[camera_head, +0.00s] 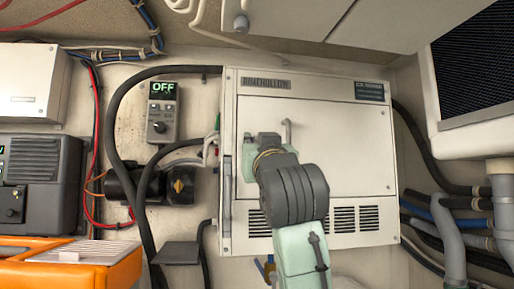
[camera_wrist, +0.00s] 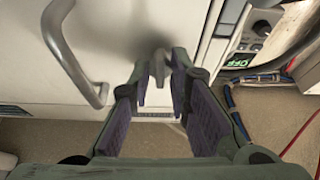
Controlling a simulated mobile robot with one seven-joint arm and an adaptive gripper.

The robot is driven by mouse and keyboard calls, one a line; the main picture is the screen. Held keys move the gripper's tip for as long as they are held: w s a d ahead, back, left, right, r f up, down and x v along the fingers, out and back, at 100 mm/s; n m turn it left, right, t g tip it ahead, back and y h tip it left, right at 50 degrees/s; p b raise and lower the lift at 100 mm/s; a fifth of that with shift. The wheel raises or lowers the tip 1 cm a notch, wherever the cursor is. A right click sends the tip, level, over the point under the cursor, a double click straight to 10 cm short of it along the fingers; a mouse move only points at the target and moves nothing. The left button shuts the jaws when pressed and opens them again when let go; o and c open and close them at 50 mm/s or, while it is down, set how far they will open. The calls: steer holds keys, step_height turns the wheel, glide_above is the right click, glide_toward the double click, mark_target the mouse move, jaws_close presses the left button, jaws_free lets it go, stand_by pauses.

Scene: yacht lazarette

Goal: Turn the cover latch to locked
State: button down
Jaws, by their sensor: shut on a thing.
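The cover (camera_head: 345,135) is the flat cream front panel of a box-shaped unit in the head view. The cover latch (camera_wrist: 158,66) is a small grey lever on the panel in the wrist view, standing roughly upright in that picture. My gripper (camera_wrist: 158,80) is shut on the latch, with one finger on each side of it. In the head view, my gripper (camera_head: 262,145) is at the panel's left part and hides the latch. A curved grey handle (camera_wrist: 75,50) stands beside my gripper; part of it shows in the head view (camera_head: 287,131).
A control box (camera_head: 161,112) with a green "OFF" display is on the wall left of the unit. Black hoses (camera_head: 118,135) run down the unit's left side. Grey pipes (camera_head: 448,225) crowd the right. An orange case (camera_head: 95,268) is at lower left.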

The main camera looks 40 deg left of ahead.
steer(key=shift+m, duration=0.4)
steer(key=c, duration=1.5)
jaws_free()
steer(key=s+d, duration=0.6)
steer(key=d, duration=0.1)
steer(key=s+d+f, duration=0.1)
steer(key=s+d, duration=0.2)
steer(key=d, duration=0.1)
steer(key=shift+s+f, duration=0.1)
steer(key=shift+s, duration=0.2)
steer(key=shift+d, duration=0.1)
